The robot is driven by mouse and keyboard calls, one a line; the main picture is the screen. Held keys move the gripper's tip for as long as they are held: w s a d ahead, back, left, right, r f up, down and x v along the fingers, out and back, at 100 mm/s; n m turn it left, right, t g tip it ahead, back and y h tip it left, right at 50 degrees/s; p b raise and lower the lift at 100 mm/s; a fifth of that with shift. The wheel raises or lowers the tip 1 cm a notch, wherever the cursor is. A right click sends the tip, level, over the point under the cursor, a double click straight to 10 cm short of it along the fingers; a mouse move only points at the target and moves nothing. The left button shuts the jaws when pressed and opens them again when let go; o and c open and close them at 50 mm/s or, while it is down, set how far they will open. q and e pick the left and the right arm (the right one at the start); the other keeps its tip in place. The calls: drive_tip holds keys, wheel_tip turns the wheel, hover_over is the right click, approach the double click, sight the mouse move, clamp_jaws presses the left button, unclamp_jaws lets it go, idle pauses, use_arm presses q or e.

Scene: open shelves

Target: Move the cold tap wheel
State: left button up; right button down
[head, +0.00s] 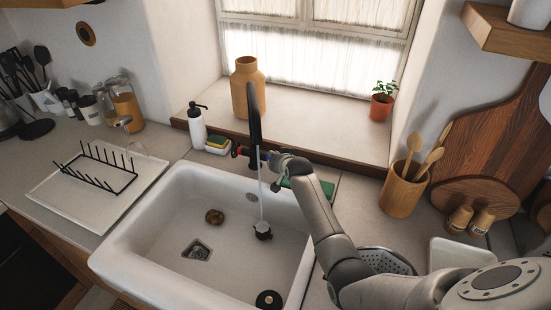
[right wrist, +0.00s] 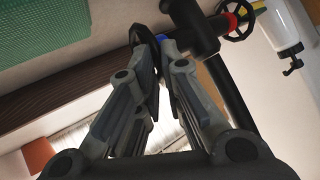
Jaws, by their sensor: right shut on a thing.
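The black tap (head: 253,115) stands behind the white sink, and a thin stream of water (head: 261,200) runs from it. The cold tap wheel (right wrist: 146,48), black beside a blue collar (right wrist: 168,44), is between the fingertips of my right gripper (right wrist: 160,52), which is shut on it. In the head view my right gripper (head: 279,162) is at the tap's right side and mostly hides this wheel. The other wheel, by a red collar (right wrist: 232,21), is on the tap's far side from my gripper. My left gripper is not in view.
The white sink (head: 125,262) holds a brown round item (head: 214,216) and a small dark item (head: 263,231). A soap bottle (head: 196,126) and sponges (head: 217,145) stand left of the tap. A green item (head: 325,188) lies close to my right wrist.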

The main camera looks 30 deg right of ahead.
drive_tip(key=shift+a+h, duration=0.15)
drive_tip(key=shift+h, duration=0.15)
drive_tip(key=c, duration=1.6)
unclamp_jaws()
drive_tip(key=shift+f, duration=0.1)
drive_tip(key=shift+s, duration=0.1)
drive_tip(key=v, duration=1.1)
drive_tip(key=shift+s, duration=0.4)
